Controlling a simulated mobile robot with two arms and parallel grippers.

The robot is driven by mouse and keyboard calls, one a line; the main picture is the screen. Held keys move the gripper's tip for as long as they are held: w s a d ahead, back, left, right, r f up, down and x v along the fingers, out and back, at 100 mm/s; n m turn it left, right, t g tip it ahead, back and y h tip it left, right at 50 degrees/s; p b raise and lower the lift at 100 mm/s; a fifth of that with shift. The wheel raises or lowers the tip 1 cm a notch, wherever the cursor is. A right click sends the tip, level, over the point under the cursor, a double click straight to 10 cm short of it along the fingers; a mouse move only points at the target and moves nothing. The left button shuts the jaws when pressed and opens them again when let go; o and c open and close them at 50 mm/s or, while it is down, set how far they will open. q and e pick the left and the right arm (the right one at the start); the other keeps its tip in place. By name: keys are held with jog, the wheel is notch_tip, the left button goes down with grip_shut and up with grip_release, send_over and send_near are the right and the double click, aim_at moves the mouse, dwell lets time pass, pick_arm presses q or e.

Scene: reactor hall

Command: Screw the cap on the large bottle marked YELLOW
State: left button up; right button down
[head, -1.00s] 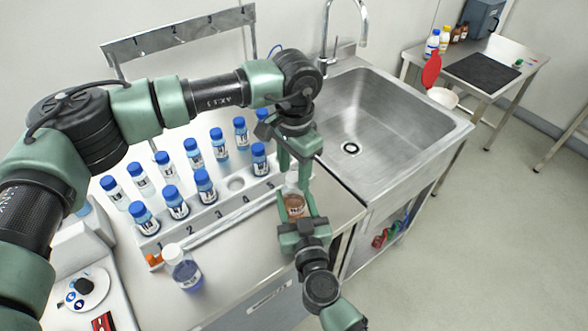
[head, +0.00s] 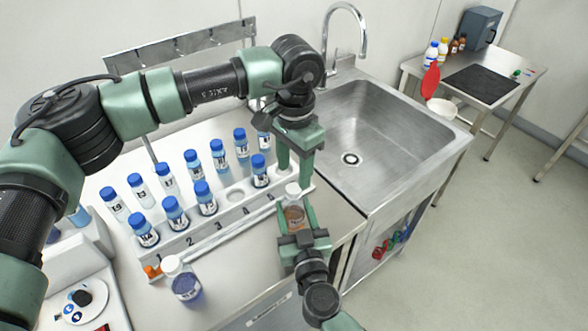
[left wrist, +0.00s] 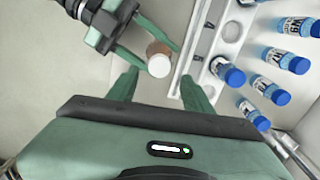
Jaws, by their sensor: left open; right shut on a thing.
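A bottle with brown-orange contents (head: 295,216) stands upright in my right gripper (head: 298,224), which is shut on it in front of the rack. A white cap (head: 293,190) sits on its top; how tightly cannot be told. Its label is too small to read. My left gripper (head: 295,176) is open, pointing down just above the cap. In the left wrist view the white cap (left wrist: 159,66) lies between the spread left fingertips (left wrist: 161,76), with the brown bottle side (left wrist: 158,48) beyond it.
A numbered rack (head: 215,226) with several blue-capped bottles stands beside the left gripper. A white-capped bottle with blue-violet contents (head: 186,287) stands at the front. A sink (head: 385,130) is to the right. A side table (head: 500,90) holds further bottles.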

pick_arm(q)
jog(key=n, duration=0.6)
jog(key=shift+r, duration=0.2)
jog(key=n, duration=0.5)
jog(key=shift+r, duration=0.2)
jog(key=n, duration=0.5)
jog(key=shift+r, duration=0.15)
jog(key=n, duration=0.7)
jog(key=shift+r, duration=0.3)
jog(key=n, duration=0.4)
jog(key=shift+r+n, duration=0.15)
jog(key=shift+n, duration=0.15)
jog(key=n, duration=0.7)
jog(key=shift+r, duration=0.25)
jog(key=n, duration=0.4)
jog(key=shift+r+n, duration=0.15)
jog(key=shift+n, duration=0.15)
jog(key=n, duration=0.5)
jog(key=shift+r, duration=0.2)
